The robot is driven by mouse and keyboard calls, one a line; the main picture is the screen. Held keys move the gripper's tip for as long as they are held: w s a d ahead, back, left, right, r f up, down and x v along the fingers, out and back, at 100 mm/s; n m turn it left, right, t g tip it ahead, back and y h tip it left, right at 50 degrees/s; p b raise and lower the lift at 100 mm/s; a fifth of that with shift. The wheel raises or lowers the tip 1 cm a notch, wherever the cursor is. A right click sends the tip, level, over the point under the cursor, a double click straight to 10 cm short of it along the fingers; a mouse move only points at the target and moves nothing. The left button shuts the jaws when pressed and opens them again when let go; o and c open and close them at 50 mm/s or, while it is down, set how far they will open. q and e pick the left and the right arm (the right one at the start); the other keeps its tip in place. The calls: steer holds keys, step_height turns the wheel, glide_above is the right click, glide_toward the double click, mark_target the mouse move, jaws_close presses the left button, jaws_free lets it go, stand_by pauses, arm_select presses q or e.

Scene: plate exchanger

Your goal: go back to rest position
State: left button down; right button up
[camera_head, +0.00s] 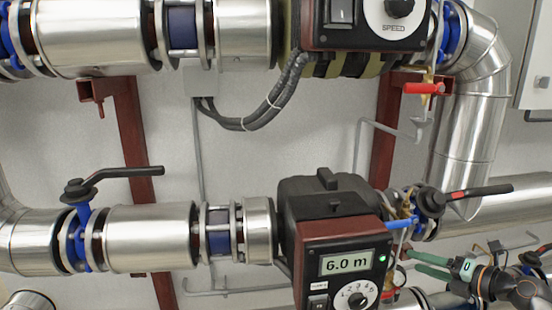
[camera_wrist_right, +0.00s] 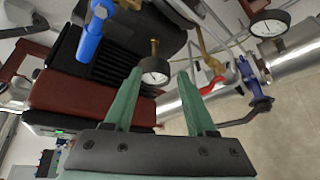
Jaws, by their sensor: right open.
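My right gripper (camera_head: 412,262) comes in at the lower right of the head view, with green fingers pointing left toward the valves beside the lower pump. In the right wrist view my right gripper (camera_wrist_right: 157,74) is open, its two green fingers apart with nothing held between them. A small round gauge (camera_wrist_right: 155,70) shows beyond the gap between the fingertips. My left gripper is not in view.
The lower pump (camera_head: 335,225) displays 6.0 m, beside a blue-handled valve (camera_head: 400,224) and a black lever (camera_head: 470,195). A red-handled valve (camera_head: 425,88) is above. Steel pipes (camera_head: 150,235) cross the wall. Bare floor (camera_wrist_right: 285,120) shows at right in the wrist view.

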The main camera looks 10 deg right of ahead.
steer(key=w+d+r+m+t+h, duration=0.3)
steer(key=d+r+m+t, duration=0.3)
steer(key=r+m, duration=0.3)
steer(key=s+d+f+m+g+h, duration=0.1)
steer(key=d+f+m+g+h, duration=0.25)
steer(key=d+m+h, duration=0.85)
steer(key=s+a+f+m+g+y, duration=0.2)
steer(key=s+a+f+y, duration=0.3)
steer(key=a+f, duration=0.7)
steer(key=s+a+f+m+g+y, duration=0.1)
steer(key=s+a+f+y, duration=0.35)
steer(key=a+f, duration=0.8)
steer(key=s+a+f+m+g+y, duration=0.15)
steer(key=s+a+f, duration=0.35)
steer(key=s+a, duration=0.5)
steer(key=s+a+f+m+g, duration=0.2)
steer(key=s+a+f, duration=0.3)
steer(key=s+a, duration=0.45)
steer(key=r+p, duration=0.1)
steer(key=d+r+p, duration=0.1)
steer(key=r+p, duration=0.1)
steer(key=s+d+r+p, duration=0.1)
steer(key=r+p, duration=0.1)
steer(key=shift+r, duration=0.25)
